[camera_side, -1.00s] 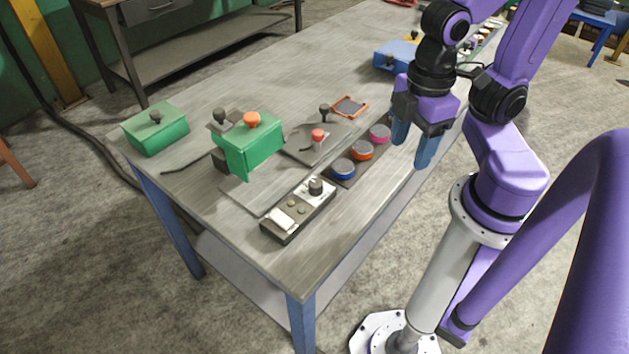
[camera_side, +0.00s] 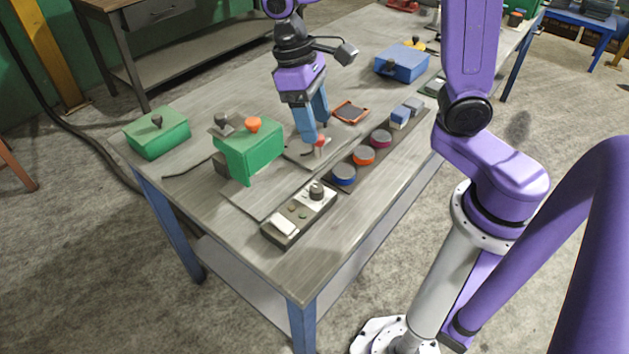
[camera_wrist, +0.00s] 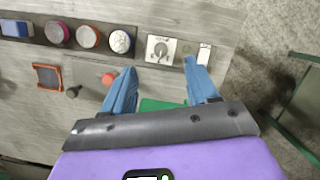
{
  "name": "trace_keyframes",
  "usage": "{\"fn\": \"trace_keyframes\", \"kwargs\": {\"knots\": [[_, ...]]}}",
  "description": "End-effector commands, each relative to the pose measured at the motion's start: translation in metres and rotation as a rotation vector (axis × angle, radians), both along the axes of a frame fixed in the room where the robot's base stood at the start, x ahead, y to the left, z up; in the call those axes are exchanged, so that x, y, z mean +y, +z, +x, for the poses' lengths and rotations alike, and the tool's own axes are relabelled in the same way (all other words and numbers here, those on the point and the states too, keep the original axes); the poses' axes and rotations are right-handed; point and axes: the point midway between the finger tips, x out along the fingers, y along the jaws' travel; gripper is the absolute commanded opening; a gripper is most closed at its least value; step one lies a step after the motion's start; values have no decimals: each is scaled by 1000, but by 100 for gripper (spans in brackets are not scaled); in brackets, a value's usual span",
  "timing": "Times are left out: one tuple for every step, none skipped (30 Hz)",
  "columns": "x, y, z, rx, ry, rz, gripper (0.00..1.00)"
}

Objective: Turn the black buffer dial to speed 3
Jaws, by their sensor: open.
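The black dial (camera_side: 316,187) sits on the far end of a grey control box (camera_side: 270,236) near the table's front edge. In the wrist view the dial (camera_wrist: 158,50) shows on a pale plate with marks around it; the marks are too small to read. My gripper (camera_side: 310,138) is open and empty, pointing down over the table behind the control box, beside the red-topped knob. In the wrist view its blue fingers (camera_wrist: 160,70) are spread, with the dial beyond their tips, apart from them.
A green box with an orange knob (camera_side: 252,150) stands left of my gripper. A red-topped knob (camera_side: 320,141) stands close to the fingers. A strip with blue (camera_side: 344,176), orange (camera_side: 363,155) and pink (camera_side: 381,138) round pieces runs behind the control box. A blue case (camera_side: 402,64) is farther back.

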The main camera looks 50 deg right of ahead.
Motion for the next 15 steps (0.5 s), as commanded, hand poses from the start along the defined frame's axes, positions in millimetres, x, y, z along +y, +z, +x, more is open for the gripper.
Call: {"fn": "trace_keyframes", "kwargs": {"knots": [[1,-1,10,16,-44,-8,59],[2,-1,16,26,-70,-13,59],[2,-2,23,39,-104,-18,59],[2,-2,28,49,-129,-22,59],[2,-3,33,57,-154,-24,59],[2,-3,39,70,-185,-29,59],[2,-4,43,79,-207,-32,59],[1,-4,47,86,-228,-33,59],[1,-5,52,96,-253,-36,59],[0,-5,55,104,-270,-40,59],[0,-5,58,108,-285,-41,59],[-1,-6,61,115,-303,-43,59],[-1,-6,63,120,-313,-44,59],[-2,-6,64,123,-321,-46,59],[-2,-6,66,127,-330,-46,59]]}}
